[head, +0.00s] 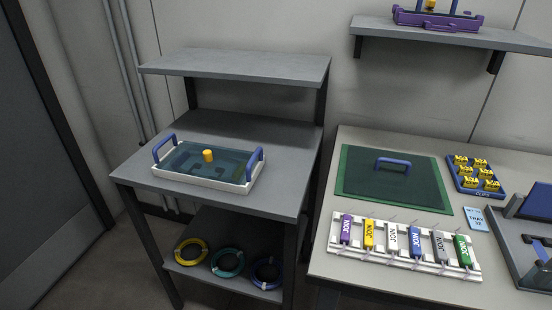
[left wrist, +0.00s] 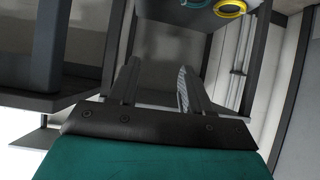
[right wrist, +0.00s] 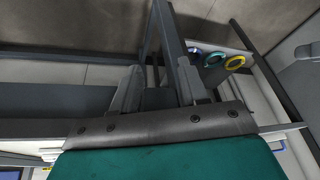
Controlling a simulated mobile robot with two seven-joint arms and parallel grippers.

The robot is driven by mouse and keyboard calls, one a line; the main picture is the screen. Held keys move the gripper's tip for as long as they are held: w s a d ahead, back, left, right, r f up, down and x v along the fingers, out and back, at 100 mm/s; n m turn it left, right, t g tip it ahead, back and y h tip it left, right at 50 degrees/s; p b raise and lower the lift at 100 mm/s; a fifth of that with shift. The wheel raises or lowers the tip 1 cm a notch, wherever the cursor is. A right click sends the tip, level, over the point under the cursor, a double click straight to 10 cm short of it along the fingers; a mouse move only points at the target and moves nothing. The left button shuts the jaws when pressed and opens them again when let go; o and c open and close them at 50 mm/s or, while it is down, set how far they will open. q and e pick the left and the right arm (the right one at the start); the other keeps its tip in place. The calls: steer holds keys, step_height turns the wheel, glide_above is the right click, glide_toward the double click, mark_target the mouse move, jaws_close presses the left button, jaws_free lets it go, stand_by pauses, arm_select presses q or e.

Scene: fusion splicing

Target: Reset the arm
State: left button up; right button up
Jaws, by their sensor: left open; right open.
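My left gripper (left wrist: 155,88) shows in the left wrist view with its two fingers apart and nothing between them. My right gripper (right wrist: 158,88) shows in the right wrist view, also open and empty. Neither gripper nor arm shows in the head view. Behind the fingers, both wrist views show table legs and a low shelf with coloured rings, a yellow ring (left wrist: 230,8) among them. Neither gripper is seen touching anything.
A grey bench (head: 240,204) holds a lidded tray (head: 190,180) with blue handles. A right table (head: 330,262) holds a green mat (head: 420,192), a rack of coloured holders (head: 400,262), yellow parts (head: 470,160) and a blue-grey device (head: 530,215). A purple carrier (head: 437,20) sits on the wall shelf.

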steer(key=s+d+f+h, duration=0.1)
steer(key=s+d, duration=0.2)
arm_select(q)
steer(key=shift+y, duration=0.4)
steer(key=shift+s+a+r+p, duration=0.35)
steer(key=shift+a+r+p, duration=0.45)
steer(key=shift+p, duration=0.9)
steer(key=shift+s+a+r+p, duration=0.3)
steer(key=shift+a+r+p, duration=0.45)
steer(key=shift+p, duration=0.95)
arm_select(e)
steer(key=w+a+f+t+y, duration=0.1)
steer(key=w+a+f+t, duration=0.1)
steer(key=w+t, duration=0.4)
steer(key=shift+w+a+f+n+t+y, duration=0.25)
steer(key=shift+w+a+n+t+y, duration=0.15)
steer(key=shift+w+a, duration=0.25)
arm_select(q)
steer(key=shift+s+d+r, duration=0.1)
steer(key=shift+d, duration=0.35)
arm_select(e)
steer(key=shift+d, duration=0.1)
arm_select(q)
steer(key=shift+w+r, duration=0.15)
steer(key=shift+w, duration=0.05)
arm_select(e)
steer(key=shift+w, duration=0.1)
